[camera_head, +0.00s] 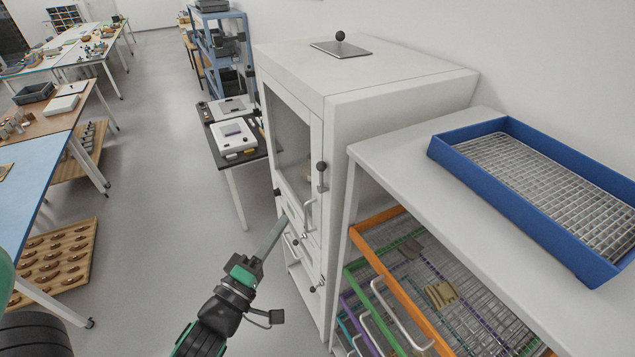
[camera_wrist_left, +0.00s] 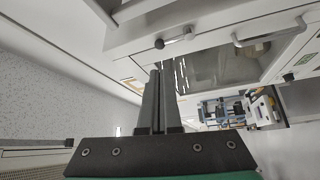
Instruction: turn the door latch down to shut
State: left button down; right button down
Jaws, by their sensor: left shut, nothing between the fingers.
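The white cabinet (camera_head: 335,215) has a glazed door (camera_head: 291,140) on its front. A door latch (camera_head: 321,178) with a black ball knob stands upright at the door's right edge, knob at the top. My left gripper (camera_head: 283,222) is shut and empty, in front of the cabinet's lower front, below and left of that latch and apart from it. In the left wrist view the shut fingers (camera_wrist_left: 160,72) point toward a small ball-ended latch (camera_wrist_left: 175,40) on a white panel; I cannot tell if they touch it. My right gripper is not in view.
A bar handle (camera_head: 309,214) and smaller latches (camera_head: 317,285) sit lower on the cabinet front. An open rack with coloured drawer frames (camera_head: 385,265) stands to the right, with a blue tray (camera_head: 560,220) on top. Open floor (camera_head: 180,215) lies to the left.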

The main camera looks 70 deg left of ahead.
pick_arm(q)
jog(key=shift+w, duration=0.1)
jog(key=p, duration=0.2)
send_near(318, 169)
jog(key=x, duration=0.5)
jog(key=shift+w+a+r, duration=0.1)
jog(key=shift+w+a, duration=0.05)
jog(key=shift+w, duration=0.25)
jog(key=shift+w+a, duration=0.35)
jog(key=shift+w, duration=0.05)
jog(key=shift+a+p, duration=0.15)
jog(key=shift+p, duration=0.25)
